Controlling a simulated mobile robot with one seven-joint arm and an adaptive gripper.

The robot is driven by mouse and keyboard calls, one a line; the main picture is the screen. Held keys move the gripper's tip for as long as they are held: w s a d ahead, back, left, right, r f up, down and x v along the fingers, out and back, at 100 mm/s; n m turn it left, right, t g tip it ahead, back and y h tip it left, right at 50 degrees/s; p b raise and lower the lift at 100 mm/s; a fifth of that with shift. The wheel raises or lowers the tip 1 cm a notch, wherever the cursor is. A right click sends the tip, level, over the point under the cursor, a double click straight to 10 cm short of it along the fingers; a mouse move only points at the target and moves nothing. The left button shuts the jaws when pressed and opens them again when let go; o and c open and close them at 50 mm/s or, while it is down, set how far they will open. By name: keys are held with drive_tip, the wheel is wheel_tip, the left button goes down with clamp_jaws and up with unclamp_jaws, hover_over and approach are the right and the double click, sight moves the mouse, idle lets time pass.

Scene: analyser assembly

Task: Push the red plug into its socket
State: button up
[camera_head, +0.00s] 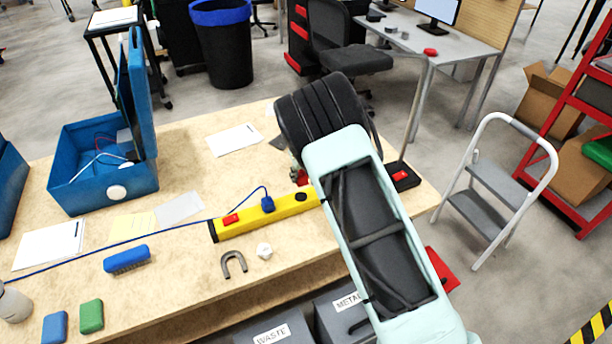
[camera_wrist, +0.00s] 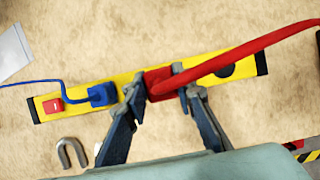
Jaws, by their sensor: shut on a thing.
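The red plug (camera_wrist: 158,82) is between the two fingers of my gripper (camera_wrist: 160,92) in the wrist view, with its thick red cable running to the upper right. It lies over the middle of the yellow socket strip (camera_wrist: 190,72). In the head view the red plug (camera_head: 302,178) is a small patch beside my arm, and the strip (camera_head: 245,224) shows an empty dark socket (camera_head: 300,196) just below it, so the plug appears held above the strip. A blue plug (camera_wrist: 102,94) sits in the strip beside a red switch (camera_wrist: 53,105). My arm hides the strip's right end in the head view.
A grey horseshoe magnet (camera_head: 233,262) and a white nut-like piece (camera_head: 264,251) lie in front of the strip. A blue cable crosses the table to the left. An open blue box (camera_head: 105,180) stands at the back left. Papers lie behind the strip.

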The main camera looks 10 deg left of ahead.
sight(299, 193)
drive_tip(key=shift+a+f, duration=0.1)
drive_tip(key=shift+f, duration=0.05)
idle(0.4)
wheel_tip(299, 193, down, 6)
drive_tip(key=b, duration=0.4)
drive_tip(key=shift+r+b, duration=0.25)
drive_tip(key=shift+b, duration=0.1)
drive_tip(key=shift+p, duration=0.4)
idle(1.6)
drive_tip(key=shift+f+b, duration=0.4)
drive_tip(key=shift+f, duration=0.15)
idle(0.4)
drive_tip(key=o, duration=1.1)
drive_tip(key=shift+o, duration=0.2)
drive_tip(key=v, duration=1.2)
